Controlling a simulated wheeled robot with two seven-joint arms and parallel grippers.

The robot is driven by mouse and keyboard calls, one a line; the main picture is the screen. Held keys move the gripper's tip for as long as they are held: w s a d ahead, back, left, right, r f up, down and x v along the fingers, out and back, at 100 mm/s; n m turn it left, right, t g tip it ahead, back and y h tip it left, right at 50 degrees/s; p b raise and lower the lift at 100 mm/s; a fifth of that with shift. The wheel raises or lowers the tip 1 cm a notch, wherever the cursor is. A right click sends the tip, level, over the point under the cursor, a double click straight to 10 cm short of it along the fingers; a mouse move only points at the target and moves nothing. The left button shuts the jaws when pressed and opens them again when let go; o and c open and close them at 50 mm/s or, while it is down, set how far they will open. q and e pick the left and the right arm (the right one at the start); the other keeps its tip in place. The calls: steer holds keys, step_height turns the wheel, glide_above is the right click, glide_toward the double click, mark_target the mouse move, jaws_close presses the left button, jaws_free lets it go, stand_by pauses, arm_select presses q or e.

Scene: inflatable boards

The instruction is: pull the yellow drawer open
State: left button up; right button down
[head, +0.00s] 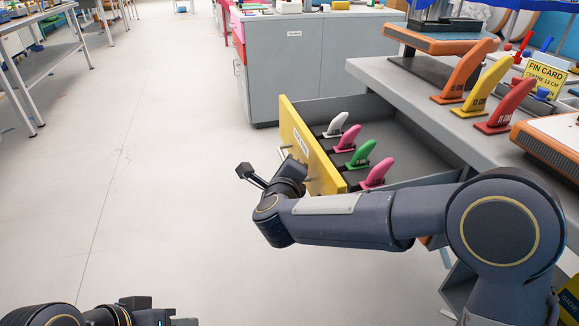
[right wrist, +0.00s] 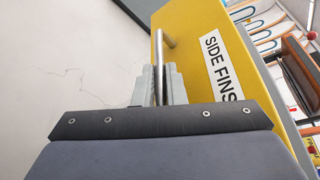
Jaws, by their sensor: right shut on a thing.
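The yellow drawer front (head: 311,150) stands well out from the grey counter, so the drawer is open. Its label reads SIDE FINS in the right wrist view (right wrist: 219,66). Inside the grey drawer stand a white fin (head: 337,125), a green fin (head: 362,153) and two pink fins. My right gripper (right wrist: 160,82) is shut on the drawer's metal bar handle (right wrist: 158,45), with one finger on each side of the bar. In the head view the wrist partly hides this grip. My left gripper (head: 150,314) is at the bottom left edge, cut off and away from the drawer.
A grey cabinet (head: 300,65) stands behind the drawer. The floor (head: 150,150) left of the drawer is clear. Tables line the far left.

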steer(key=c, duration=1.5)
jaws_free()
steer(key=p+v, duration=0.1)
steer(key=v, duration=0.7)
steer(key=shift+p, duration=0.3)
steer(key=shift+f, duration=0.1)
